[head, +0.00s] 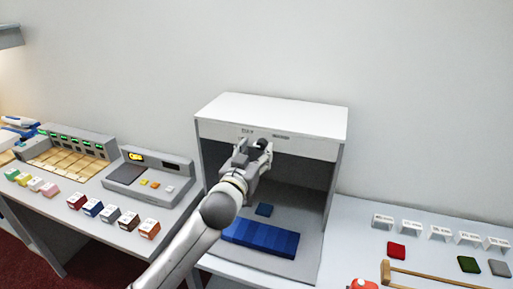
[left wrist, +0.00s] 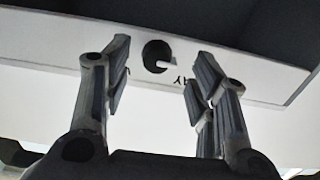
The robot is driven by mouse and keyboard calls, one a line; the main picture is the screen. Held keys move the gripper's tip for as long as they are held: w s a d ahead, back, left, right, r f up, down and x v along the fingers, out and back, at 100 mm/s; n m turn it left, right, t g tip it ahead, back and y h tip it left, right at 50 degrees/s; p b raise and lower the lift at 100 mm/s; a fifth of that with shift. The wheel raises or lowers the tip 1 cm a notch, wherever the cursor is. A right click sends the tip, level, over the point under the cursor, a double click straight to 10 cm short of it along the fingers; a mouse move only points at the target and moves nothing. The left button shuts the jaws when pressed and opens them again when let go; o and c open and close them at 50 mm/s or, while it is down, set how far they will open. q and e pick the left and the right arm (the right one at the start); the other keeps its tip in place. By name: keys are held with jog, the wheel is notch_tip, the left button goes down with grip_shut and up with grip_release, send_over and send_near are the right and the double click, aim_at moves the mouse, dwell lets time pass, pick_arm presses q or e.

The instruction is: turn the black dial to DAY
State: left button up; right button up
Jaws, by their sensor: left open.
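The black dial (head: 262,144) is on the white front panel (head: 310,146) of a grey booth. It also shows in the left wrist view (left wrist: 155,54), between and beyond my fingertips. A printed label (head: 247,132) is on the panel near it; in the left wrist view its letters (left wrist: 182,82) appear upside down and partly hidden by a finger. I cannot tell which mark the dial points to. My left gripper (head: 257,150) is open in front of the panel, one finger on each side of the dial, with no clear contact. My right gripper is not in view.
Inside the booth lie a blue strip (head: 260,238) and a small blue swatch (head: 264,209). A grey device (head: 148,178) and several coloured blocks stand left. A wooden frame (head: 440,280), red swatch (head: 396,250) and white labels are right. The wall behind is bare.

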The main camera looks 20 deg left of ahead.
pick_arm(q)
jog(key=shift+w, duration=0.6)
jog(key=shift+c, duration=0.3)
grip_shut()
